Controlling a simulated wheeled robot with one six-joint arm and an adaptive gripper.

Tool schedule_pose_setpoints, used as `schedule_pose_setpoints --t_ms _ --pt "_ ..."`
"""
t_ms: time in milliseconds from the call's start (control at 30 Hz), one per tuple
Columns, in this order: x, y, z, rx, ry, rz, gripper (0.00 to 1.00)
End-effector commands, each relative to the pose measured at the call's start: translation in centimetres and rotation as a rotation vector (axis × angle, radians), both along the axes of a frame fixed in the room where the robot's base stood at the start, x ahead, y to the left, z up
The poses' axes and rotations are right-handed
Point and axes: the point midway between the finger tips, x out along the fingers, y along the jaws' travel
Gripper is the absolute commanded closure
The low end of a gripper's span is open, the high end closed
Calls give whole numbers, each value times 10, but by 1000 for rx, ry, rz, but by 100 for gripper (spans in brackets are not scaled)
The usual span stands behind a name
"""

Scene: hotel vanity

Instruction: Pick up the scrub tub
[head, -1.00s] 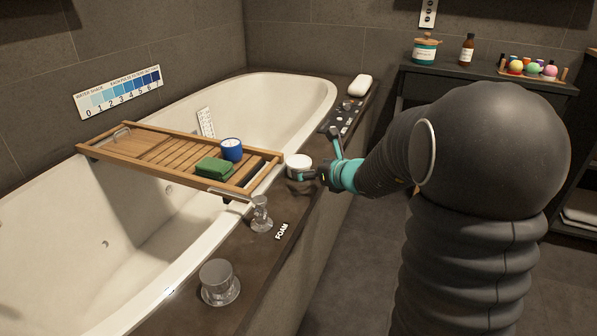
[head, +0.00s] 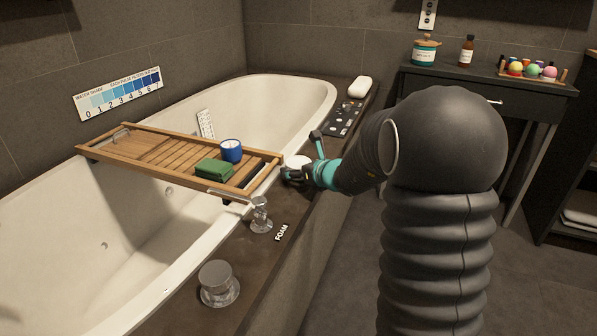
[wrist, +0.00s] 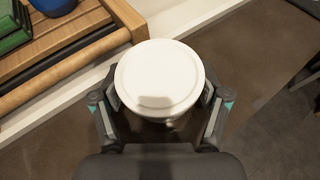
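The scrub tub, a round white lidded tub (head: 296,161), stands on the dark tub ledge beside the right end of the wooden bath tray (head: 150,146). In the wrist view the tub (wrist: 158,75) fills the space between the fingers, its lid facing the camera. My gripper (head: 304,160) is low over the ledge and open, with one finger on each side of the tub. The wrist view shows the fingertips (wrist: 163,98) very close to its sides; firm contact cannot be made out. The tub's lower part is hidden.
A green sponge (head: 215,169) and a blue cup (head: 231,150) sit on the tray. A dark panel (head: 342,121) and white soap (head: 360,87) lie farther back.

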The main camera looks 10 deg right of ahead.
Motion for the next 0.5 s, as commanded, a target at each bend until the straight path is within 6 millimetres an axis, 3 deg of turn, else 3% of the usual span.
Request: schedule_pose_setpoints --t_ms 33,100,500 --pt "0 0 0 0 0 0 49" --pt "0 0 0 0 0 0 65" --pt "0 0 3 -1 0 0 66"
